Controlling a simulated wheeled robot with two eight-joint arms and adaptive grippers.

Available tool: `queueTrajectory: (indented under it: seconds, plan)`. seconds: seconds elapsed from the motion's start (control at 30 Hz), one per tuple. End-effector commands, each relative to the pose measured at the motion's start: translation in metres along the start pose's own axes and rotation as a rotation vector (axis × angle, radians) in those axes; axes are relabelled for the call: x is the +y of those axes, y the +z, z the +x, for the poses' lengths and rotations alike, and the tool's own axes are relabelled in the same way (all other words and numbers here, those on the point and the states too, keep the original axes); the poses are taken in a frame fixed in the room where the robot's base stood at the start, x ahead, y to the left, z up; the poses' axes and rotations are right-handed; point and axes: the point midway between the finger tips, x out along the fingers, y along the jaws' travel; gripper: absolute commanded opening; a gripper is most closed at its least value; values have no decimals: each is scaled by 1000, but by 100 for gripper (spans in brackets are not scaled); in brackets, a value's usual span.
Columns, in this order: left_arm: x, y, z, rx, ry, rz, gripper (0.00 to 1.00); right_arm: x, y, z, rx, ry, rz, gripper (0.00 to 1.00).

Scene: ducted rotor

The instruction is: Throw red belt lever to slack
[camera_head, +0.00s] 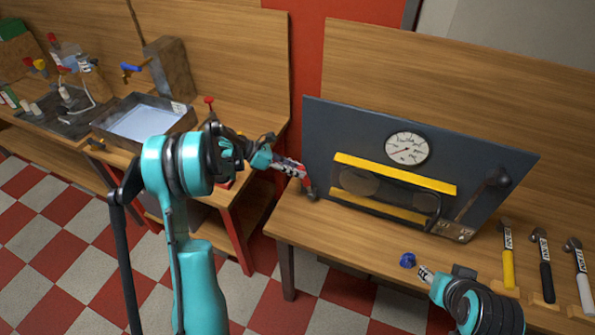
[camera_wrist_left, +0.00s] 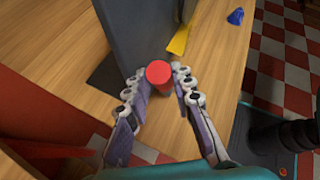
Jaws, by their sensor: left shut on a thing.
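The red belt lever (camera_head: 306,184) stands at the left end of the dark upright panel (camera_head: 480,160), with a dark foot near the bench top. My left gripper (camera_head: 291,166) is at its upper end. In the left wrist view, the round red end of the lever (camera_wrist_left: 158,73) sits between the fingertips of the left gripper (camera_wrist_left: 157,80), which is shut on it. The yellow belt guard bars (camera_head: 395,173) and a dial gauge (camera_head: 408,148) are on the panel's front. My right gripper (camera_head: 427,275) is low at the bench front; its jaw opening is unclear.
A small blue object (camera_head: 408,260) lies on the bench beside the right gripper. Hammers with yellow (camera_head: 508,268), black (camera_head: 546,282) and white (camera_head: 584,290) handles stand at the right. A metal basin (camera_head: 182,122) is on the left bench. Bare wood lies before the panel.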

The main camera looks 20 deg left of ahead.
Motion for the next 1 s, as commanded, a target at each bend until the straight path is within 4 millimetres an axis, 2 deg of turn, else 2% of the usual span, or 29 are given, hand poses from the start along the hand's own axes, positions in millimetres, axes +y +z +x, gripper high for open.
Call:
queueTrajectory:
  seconds: [0.27,0.3,0.33,0.6,0.73,0.87,1.0]
  plan:
    - [1,0,-1,-3,4,-2,0,0,0,0,0,0,0,40]
    - [2,0,-1,-2,4,-2,28,0,0,0,0,0,0,40]
    - [2,0,-1,-2,4,-2,32,0,0,0,0,0,0,40]
    - [1,0,-1,-1,2,-1,32,0,0,0,0,0,0,40]
    - [1,0,-9,-1,2,-1,32,0,0,0,0,0,0,40]
    - [1,-1,-32,-1,5,-3,32,0,0,0,0,0,0,40]
    - [2,-1,-64,-2,5,-3,32,0,0,0,0,0,0,40]
